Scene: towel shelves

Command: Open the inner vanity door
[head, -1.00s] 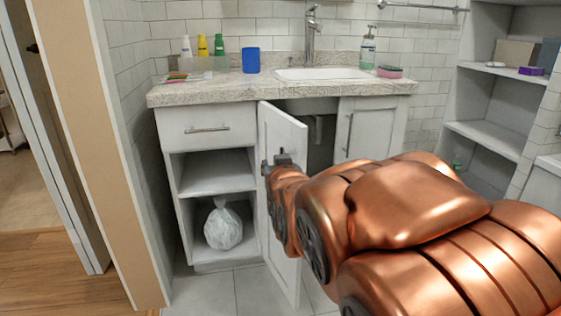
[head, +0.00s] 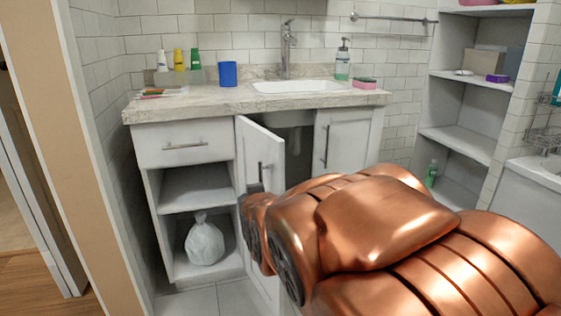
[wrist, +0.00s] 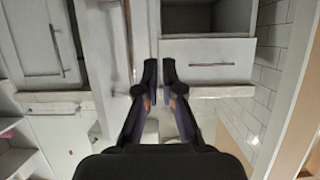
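The inner vanity door (head: 268,142) is the left of two white doors under the sink. It stands partly open, its free edge swung out toward me. A dark gap shows between it and the right door (head: 345,140). Its metal handle (head: 260,172) is upright. My gripper (head: 254,188) is in front of the door's face, close to the lower end of the handle; contact is unclear. In the wrist view my gripper's fingertips (wrist: 160,72) are close together with a narrow gap and nothing clear between them. My copper arm hides the door's lower right.
Left of the door are a drawer (head: 185,144) and open shelves with a white bag (head: 204,241). The stone countertop (head: 205,104) carries a blue cup (head: 228,74) and bottles. Wall shelves (head: 455,142) and a bath edge (head: 538,172) stand at right.

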